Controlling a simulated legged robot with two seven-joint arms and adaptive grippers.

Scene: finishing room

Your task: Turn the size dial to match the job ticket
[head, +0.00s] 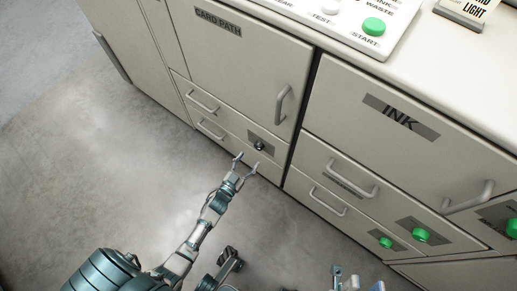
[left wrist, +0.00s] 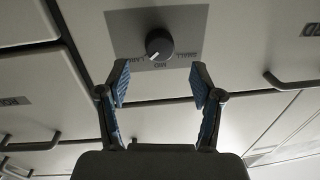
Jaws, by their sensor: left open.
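The size dial is a black round knob (left wrist: 159,44) with a white pointer mark, on a grey plate (left wrist: 190,20) with upside-down size labels. Its pointer faces down-left in the left wrist view, roughly between MID and the partly hidden left label. In the head view the dial (head: 260,146) is on a low drawer front under CARD PATH. My left gripper (head: 246,163) is open and empty just in front of the dial; its padded fingers (left wrist: 158,85) are apart, below the knob in the wrist view. A card (head: 478,10) at top right reads LIGHT, its top cut off; it may be the job ticket.
An INK cabinet (head: 392,108) with handles and green knobs (head: 420,235) stands to the right. A panel with a green START button (head: 374,26) is on the counter. Drawer handles (head: 211,131) stick out left of the dial. Parts of mine show at the bottom edge. Floor at left is clear.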

